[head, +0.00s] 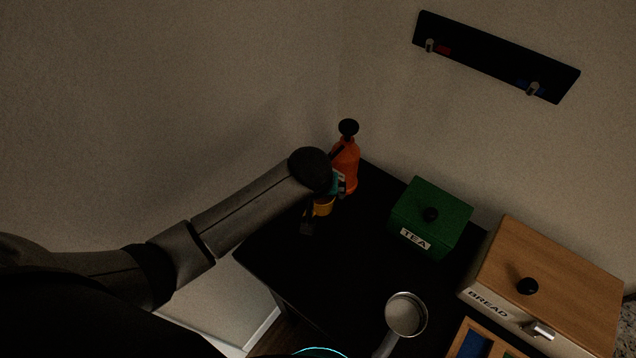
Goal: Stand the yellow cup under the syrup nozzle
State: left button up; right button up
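The yellow cup (323,207) is at the back left part of the black table, just in front of the orange syrup bottle (346,165). The bottle stands upright with a black pump head (348,127) on top. My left arm reaches in from the left, and its gripper (310,220) is at the cup, with a dark finger against or in front of it. My wrist hides the upper part of the cup and part of the bottle. I cannot tell whether the fingers are closed on the cup or exactly how it sits under the nozzle. My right gripper is not seen.
A green TEA box (432,212) stands right of the bottle, with a wooden BREAD box (555,270) farther right. A metal pan (405,313) with a handle is at the front. A dark rack (490,58) hangs on the wall. The table (350,265) is clear in the middle.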

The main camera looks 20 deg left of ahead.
pick_arm(q)
jog(key=v, duration=0.6)
jog(key=shift+p, duration=0.45)
